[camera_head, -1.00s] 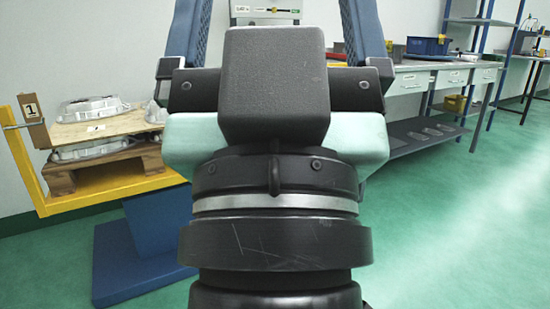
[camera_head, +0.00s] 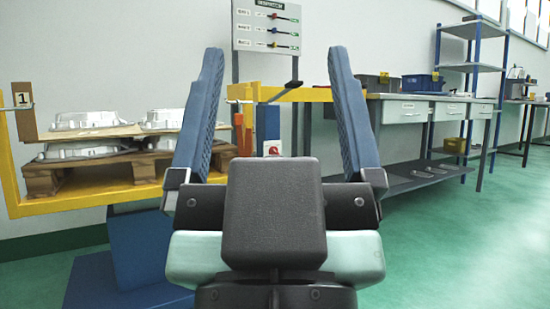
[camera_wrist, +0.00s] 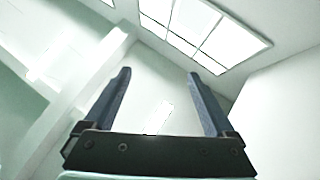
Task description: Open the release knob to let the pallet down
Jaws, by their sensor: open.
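The wooden pallet (camera_head: 90,177), loaded with aluminium castings (camera_head: 85,120), rests on a yellow fork frame (camera_head: 100,200) at the left of the head view. A small red knob on a white plate (camera_head: 272,148) shows low between my fingers, beside a blue post; I cannot tell for sure that it is the release knob. My gripper (camera_head: 276,60) is open and empty, its two blue fingers pointing up in front of the lift. In the wrist view my gripper (camera_wrist: 159,74) has only wall and ceiling between its fingers.
A board with coloured levers (camera_head: 267,26) stands behind my gripper. Green floor (camera_head: 470,240) is clear at the right. The lift's blue base is at lower left.

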